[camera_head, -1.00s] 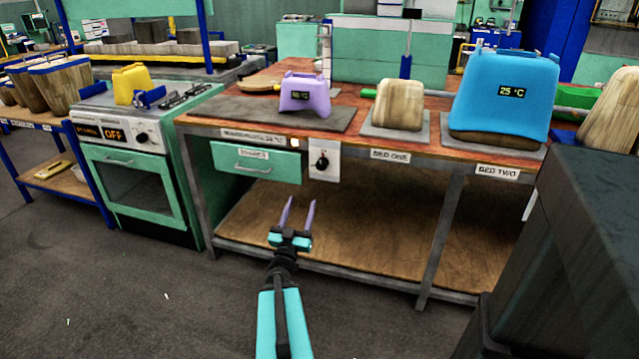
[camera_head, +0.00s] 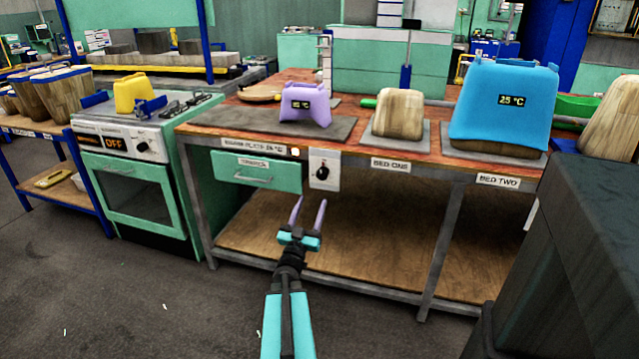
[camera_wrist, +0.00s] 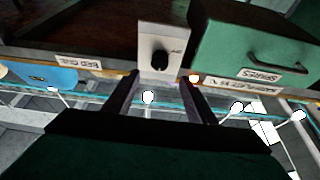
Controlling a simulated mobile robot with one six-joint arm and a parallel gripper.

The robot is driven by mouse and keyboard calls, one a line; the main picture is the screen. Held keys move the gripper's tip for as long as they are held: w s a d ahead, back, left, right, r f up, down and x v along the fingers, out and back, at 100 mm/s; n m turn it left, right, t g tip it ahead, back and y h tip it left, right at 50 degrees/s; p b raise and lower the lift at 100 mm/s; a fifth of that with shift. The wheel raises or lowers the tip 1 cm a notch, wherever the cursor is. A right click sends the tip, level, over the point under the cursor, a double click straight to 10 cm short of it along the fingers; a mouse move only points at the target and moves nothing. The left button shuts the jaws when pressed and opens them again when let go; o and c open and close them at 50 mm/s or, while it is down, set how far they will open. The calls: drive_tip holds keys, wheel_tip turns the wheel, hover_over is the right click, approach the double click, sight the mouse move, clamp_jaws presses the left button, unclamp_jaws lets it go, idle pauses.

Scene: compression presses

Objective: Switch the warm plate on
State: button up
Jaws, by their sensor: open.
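The warm plate (camera_head: 223,121) is a dark flat slab on the left of the workbench top. A purple object with a 25 °C display (camera_head: 304,104) stands on it. Its black rotary knob (camera_head: 322,173) is on a pale panel (camera_head: 326,182) under the bench edge, right of the green drawer. A small lit lamp (camera_head: 295,152) shows beside the panel. My gripper (camera_head: 309,205) is open and empty, in front of and a little below the knob, not touching it. In the wrist view the knob (camera_wrist: 160,60) sits beyond and between the fingers (camera_wrist: 166,88).
The green drawer (camera_head: 256,173) is shut, left of the panel. A wooden block (camera_head: 399,112) and a blue cover (camera_head: 504,100) stand on beds to the right. An oven (camera_head: 130,190) reading OFF stands left. A dark box (camera_head: 590,260) blocks the right foreground.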

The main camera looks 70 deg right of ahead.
sight(321, 177)
drive_tip(key=shift+b+x, duration=0.3)
drive_tip(key=shift+x, duration=4.85)
drive_tip(key=shift+f, duration=0.1)
drive_tip(key=c, duration=1)
